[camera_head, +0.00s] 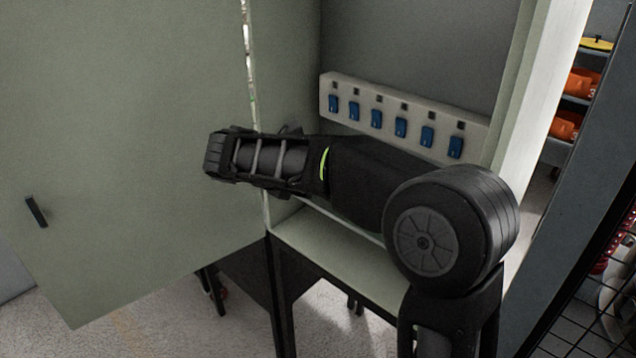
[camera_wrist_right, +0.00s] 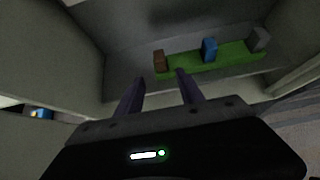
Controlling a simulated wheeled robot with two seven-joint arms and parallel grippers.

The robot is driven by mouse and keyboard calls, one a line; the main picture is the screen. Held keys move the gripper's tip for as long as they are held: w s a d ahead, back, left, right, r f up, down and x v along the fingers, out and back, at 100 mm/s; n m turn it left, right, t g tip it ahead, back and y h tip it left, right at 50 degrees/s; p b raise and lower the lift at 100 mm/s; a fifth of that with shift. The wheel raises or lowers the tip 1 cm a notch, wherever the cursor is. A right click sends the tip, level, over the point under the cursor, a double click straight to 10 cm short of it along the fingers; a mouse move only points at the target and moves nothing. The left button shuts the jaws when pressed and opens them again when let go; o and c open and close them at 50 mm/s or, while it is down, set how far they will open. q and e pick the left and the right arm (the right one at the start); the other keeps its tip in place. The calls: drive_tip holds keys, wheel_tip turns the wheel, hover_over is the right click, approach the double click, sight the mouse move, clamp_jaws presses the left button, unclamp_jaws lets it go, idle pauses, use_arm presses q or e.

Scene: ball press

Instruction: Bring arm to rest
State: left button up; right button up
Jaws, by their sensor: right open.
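My right arm (camera_head: 350,185) comes in from the lower right of the head view and reaches left across the front of an open cabinet. Its fingers cannot be made out there. In the right wrist view my right gripper (camera_wrist_right: 161,92) is open, with two dark fingers apart and nothing between them. Past the fingertips lies a green strip (camera_wrist_right: 225,60) with a brown block (camera_wrist_right: 160,60), a blue block (camera_wrist_right: 209,49) and a grey block (camera_wrist_right: 259,39) on it. The gripper appears apart from them. My left gripper is in neither view.
The cabinet door (camera_head: 110,130) stands open at the left, with a dark handle (camera_head: 36,211). A pale rail (camera_head: 340,85) with several blue tags crosses the cabinet's back. The cabinet floor (camera_head: 340,260) looks bare. A shelf with orange items (camera_head: 575,85) and black mesh (camera_head: 590,290) are at the right.

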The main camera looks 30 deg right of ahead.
idle(0.6)
drive_tip(key=w+a+f+m+t+y, duration=0.35)
drive_tip(key=a+f+y, duration=0.35)
drive_tip(key=a+f, duration=0.5)
drive_tip(key=s+a+f+m+g+y, duration=0.1)
drive_tip(key=s+a+f+m+y, duration=0.15)
drive_tip(key=a+f, duration=0.45)
drive_tip(key=s+a+f+m+g+y, duration=0.1)
drive_tip(key=s+a+f+m+y, duration=0.2)
drive_tip(key=a+f, duration=0.45)
drive_tip(key=s+a+f+m+g+y, duration=0.1)
drive_tip(key=s+a+f+m+y, duration=0.15)
drive_tip(key=s+f+m, duration=0.7)
drive_tip(key=s+d+f+m+g, duration=0.2)
drive_tip(key=s+f+m+g, duration=0.1)
drive_tip(key=s+f, duration=0.8)
drive_tip(key=s+m, duration=0.1)
drive_tip(key=s, duration=0.3)
drive_tip(key=shift+s+f+m+h, duration=0.35)
drive_tip(key=shift+s+f+h, duration=0.05)
